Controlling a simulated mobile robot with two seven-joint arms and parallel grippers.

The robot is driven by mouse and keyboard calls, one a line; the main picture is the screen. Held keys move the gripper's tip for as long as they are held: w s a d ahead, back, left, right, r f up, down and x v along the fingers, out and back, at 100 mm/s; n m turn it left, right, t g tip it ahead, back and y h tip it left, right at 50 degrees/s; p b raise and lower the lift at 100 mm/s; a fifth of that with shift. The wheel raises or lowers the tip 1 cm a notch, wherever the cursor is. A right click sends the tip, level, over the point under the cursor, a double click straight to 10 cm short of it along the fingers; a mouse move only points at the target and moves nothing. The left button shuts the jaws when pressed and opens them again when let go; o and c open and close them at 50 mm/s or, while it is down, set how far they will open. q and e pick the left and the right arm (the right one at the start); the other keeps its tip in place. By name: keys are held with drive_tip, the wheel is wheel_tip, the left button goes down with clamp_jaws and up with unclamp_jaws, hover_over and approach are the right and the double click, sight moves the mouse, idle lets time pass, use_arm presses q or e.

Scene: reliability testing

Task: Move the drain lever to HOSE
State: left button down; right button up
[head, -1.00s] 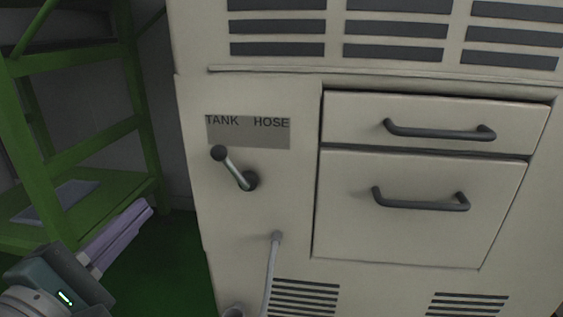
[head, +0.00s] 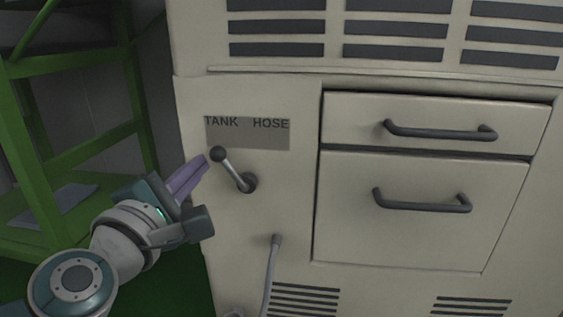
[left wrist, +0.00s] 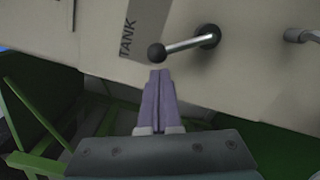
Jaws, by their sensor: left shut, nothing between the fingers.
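The drain lever (head: 234,170) is a metal rod with a dark knob (head: 218,154), on the left part of the cream cabinet. It tilts up and left from its dark pivot, with the knob below the word TANK. The label plate (head: 247,134) above reads TANK on the left and HOSE on the right. My left gripper (head: 205,160) has purple fingers, shut and empty, with the tips just left of the knob. In the left wrist view the fingertips (left wrist: 159,74) are close to the knob (left wrist: 156,53); I cannot tell whether they touch. My right gripper is not in view.
Two drawers with dark handles (head: 440,132) (head: 422,201) are on the cabinet's right. A grey pipe or hose (head: 271,270) hangs below the lever. A green metal frame (head: 75,140) stands at the left. The space in front of the lever's right side is clear.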

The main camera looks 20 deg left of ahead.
use_arm(q)
drive_tip(key=shift+r, duration=0.1)
drive_tip(key=shift+d+r+m+p, duration=0.15)
drive_tip(key=shift+m+p, duration=0.15)
drive_tip(key=shift+p, duration=0.15)
